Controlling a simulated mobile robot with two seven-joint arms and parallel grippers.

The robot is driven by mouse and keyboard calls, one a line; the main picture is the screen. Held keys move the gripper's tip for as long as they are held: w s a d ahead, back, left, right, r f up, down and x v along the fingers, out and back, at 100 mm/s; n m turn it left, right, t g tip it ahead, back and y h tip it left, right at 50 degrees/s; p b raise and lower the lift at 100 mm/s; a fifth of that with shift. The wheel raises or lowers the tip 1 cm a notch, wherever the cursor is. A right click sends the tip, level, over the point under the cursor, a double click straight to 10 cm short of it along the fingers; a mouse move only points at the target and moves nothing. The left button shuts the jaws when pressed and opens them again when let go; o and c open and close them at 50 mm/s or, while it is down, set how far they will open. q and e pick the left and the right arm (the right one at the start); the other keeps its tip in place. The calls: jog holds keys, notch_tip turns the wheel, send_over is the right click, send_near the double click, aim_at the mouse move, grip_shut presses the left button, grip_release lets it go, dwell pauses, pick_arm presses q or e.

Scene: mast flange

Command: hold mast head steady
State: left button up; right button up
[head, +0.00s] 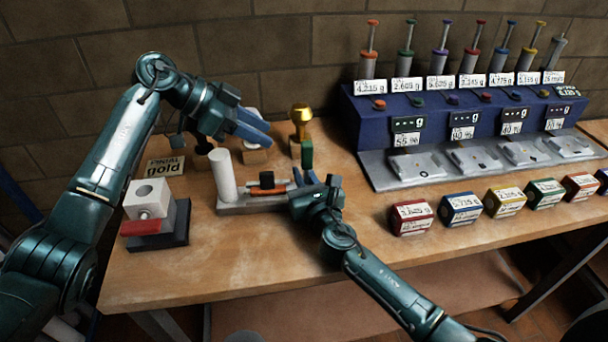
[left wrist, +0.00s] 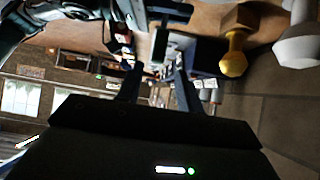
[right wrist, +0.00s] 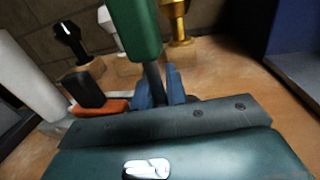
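I cannot make out which thing is the mast head. A white cylinder (head: 223,176) stands upright on a grey base (head: 262,206) with an orange bar (head: 269,190). A green handle on a dark shaft (head: 307,153) stands upright behind it; it looms large in the right wrist view (right wrist: 135,28). My right gripper (head: 319,180) is low by the grey base, its blue fingers around the dark shaft; I cannot tell whether they press on it. My left gripper (head: 252,128) is higher, open and empty; its parted fingers show in the left wrist view (left wrist: 157,88).
A gold knob (head: 301,115) on a wooden block and a white knob stand behind. A white block with a hole (head: 148,196) sits at the left. A blue rack (head: 432,121) and several labelled coloured blocks (head: 411,217) fill the right. The bench front is clear.

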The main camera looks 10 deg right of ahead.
aim_at(307, 167)
dwell(0.3)
pick_arm(q)
jog(key=shift+c, duration=0.3)
jog(key=shift+s+d+r+h, duration=0.1)
jog(key=shift+s+d+h, duration=0.05)
jog(key=shift+h, duration=0.15)
jog(key=shift+c, duration=1.4)
jog(key=s+r+h, duration=0.1)
jog(key=h, duration=0.1)
jog(key=s+r+n+h, duration=0.1)
jog(key=h, duration=0.1)
jog(key=s+d+r+h, duration=0.1)
jog(key=h, duration=0.1)
jog(key=shift+s+r+n+t, duration=0.1)
jog(key=shift+r+n+t, duration=0.2)
jog(key=shift+n, duration=0.1)
grip_shut()
jog(key=s+a+f+n+t+y, duration=0.2)
jog(key=a+f+n+t, duration=0.3)
jog(key=n, duration=0.7)
jog(key=s+a+f+n+t+y, duration=0.1)
jog(key=s+a+f+n+t, duration=0.15)
jog(key=f+n+t, duration=0.7)
jog(key=w+d+r+n+g, duration=0.3)
jog(key=w+d, duration=0.3)
jog(key=d, duration=0.5)
jog(key=shift+w+d+r+y, duration=0.2)
jog(key=shift+w+y, duration=0.1)
jog(key=shift+w, duration=0.05)
